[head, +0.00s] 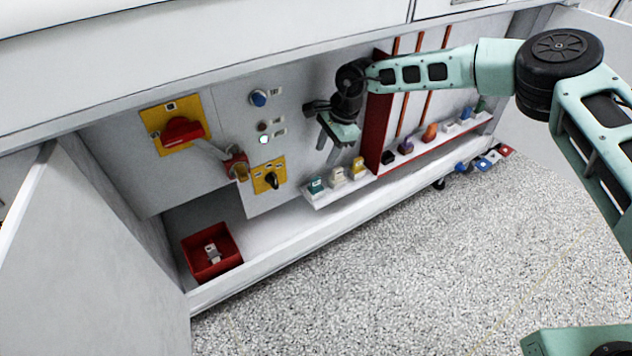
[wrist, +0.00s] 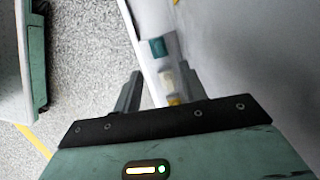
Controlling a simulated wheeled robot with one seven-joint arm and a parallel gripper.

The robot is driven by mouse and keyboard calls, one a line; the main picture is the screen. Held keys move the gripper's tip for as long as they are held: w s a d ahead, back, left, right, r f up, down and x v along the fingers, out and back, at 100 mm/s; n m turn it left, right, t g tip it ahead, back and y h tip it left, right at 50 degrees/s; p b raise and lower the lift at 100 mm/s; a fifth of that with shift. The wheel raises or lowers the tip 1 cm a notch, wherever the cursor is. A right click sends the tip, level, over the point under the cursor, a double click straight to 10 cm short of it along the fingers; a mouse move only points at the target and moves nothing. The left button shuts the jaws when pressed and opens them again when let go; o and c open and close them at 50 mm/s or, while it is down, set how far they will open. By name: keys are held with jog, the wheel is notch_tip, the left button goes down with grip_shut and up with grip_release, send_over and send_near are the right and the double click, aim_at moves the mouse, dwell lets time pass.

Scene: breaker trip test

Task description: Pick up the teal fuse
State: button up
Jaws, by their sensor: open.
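The teal fuse (head: 316,185) stands at the left end of a white ledge in the cabinet, beside a cream fuse (head: 338,176) and a yellow fuse (head: 358,167). In the wrist view the teal fuse (wrist: 158,47) shows beyond the fingertips, with the cream fuse (wrist: 166,79) between the fingers in the picture and the yellow one partly hidden. My gripper (head: 328,152) is open and empty, above the ledge and apart from the fuses. Its two fingers also show in the wrist view (wrist: 162,80).
A red divider (head: 376,125) stands right of these fuses, with several coloured pieces on the ledge beyond. A red bin (head: 212,252) holding a pale item sits lower left. A red switch handle (head: 182,131) and yellow-plated knob (head: 268,176) project from the panel.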

aim_at(316, 179)
jog(key=b+x, duration=0.5)
jog(key=x, duration=0.7)
jog(key=shift+d, duration=0.15)
jog(key=shift+r, duration=0.1)
grip_shut()
